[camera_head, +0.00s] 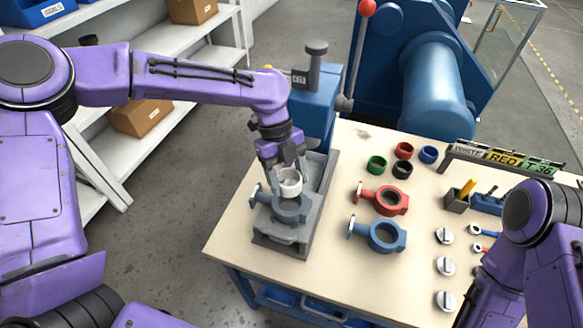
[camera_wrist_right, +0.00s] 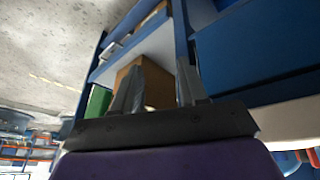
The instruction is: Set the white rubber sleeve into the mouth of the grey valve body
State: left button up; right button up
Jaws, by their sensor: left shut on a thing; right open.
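The white rubber sleeve (camera_head: 290,181) is held in my left gripper (camera_head: 285,170), which is shut on it. The grey valve body (camera_head: 291,208) sits on the grey fixture of the press at the left of the table. The sleeve is at the upper edge of the valve body's mouth and partly hides it. I cannot tell whether they touch. My right gripper (camera_wrist_right: 155,92) is open and empty in the right wrist view, away from the valve bodies, facing shelving.
A red valve body (camera_head: 390,200) and a blue valve body (camera_head: 386,236) lie right of the fixture (camera_head: 275,249). Green, red, black and blue sleeves (camera_head: 403,151) stand behind them. Several silver discs (camera_head: 445,266) lie at the right. The blue press column (camera_head: 318,103) rises behind the fixture.

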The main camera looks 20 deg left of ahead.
pick_arm(q)
notch_tip(320, 180, down, 4)
jog(key=b, duration=0.4)
jog(key=shift+f+b, duration=0.25)
jog(key=shift+b, duration=0.1)
jog(key=shift+f, duration=0.55)
jog(key=shift+p, duration=0.45)
